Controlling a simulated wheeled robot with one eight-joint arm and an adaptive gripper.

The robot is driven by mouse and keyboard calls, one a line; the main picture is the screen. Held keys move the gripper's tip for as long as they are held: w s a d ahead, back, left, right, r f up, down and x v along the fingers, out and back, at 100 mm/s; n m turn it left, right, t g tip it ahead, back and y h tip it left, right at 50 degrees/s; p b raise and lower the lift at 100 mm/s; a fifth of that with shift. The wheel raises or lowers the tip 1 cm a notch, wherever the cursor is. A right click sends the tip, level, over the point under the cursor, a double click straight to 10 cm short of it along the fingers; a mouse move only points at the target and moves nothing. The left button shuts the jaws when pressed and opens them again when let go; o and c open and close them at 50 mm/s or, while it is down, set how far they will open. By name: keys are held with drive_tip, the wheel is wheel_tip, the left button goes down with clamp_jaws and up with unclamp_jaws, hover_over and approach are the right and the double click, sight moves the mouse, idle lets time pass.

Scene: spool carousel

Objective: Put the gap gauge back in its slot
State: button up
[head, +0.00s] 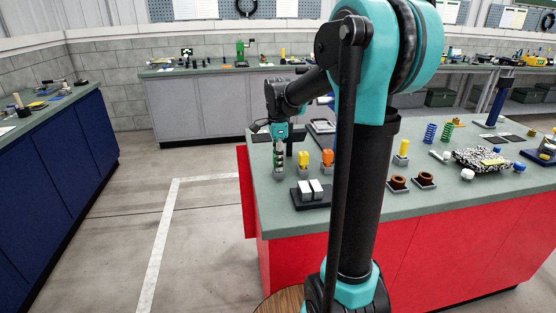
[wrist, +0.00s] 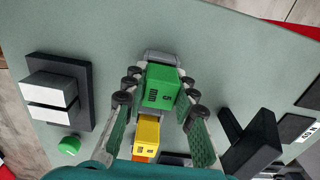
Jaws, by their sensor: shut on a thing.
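My gripper (wrist: 160,97) is shut on a green block (wrist: 161,86) with dark markings on its face, one finger on each side. I take this block for the gap gauge, but the pictures do not label it so. In the head view my gripper (head: 279,150) points down at the left end of the red-fronted bench. A grey holder (wrist: 160,56) shows just beyond the green block in the wrist view. I cannot tell whether the block sits in it or is just above it.
A yellow block (head: 303,159) and an orange block (head: 327,159) stand in holders beside my gripper. A black stand with two white blocks (head: 310,190) is in front. A dark post (wrist: 255,145) rises close to the right finger. Brown rings (head: 398,183) lie farther right.

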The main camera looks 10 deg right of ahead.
drive_tip(key=shift+f, duration=0.1)
drive_tip(key=o, duration=1.1)
wheel_tip(320, 180, up, 12)
drive_tip(key=shift+r, duration=0.1)
drive_tip(key=shift+s, duration=0.1)
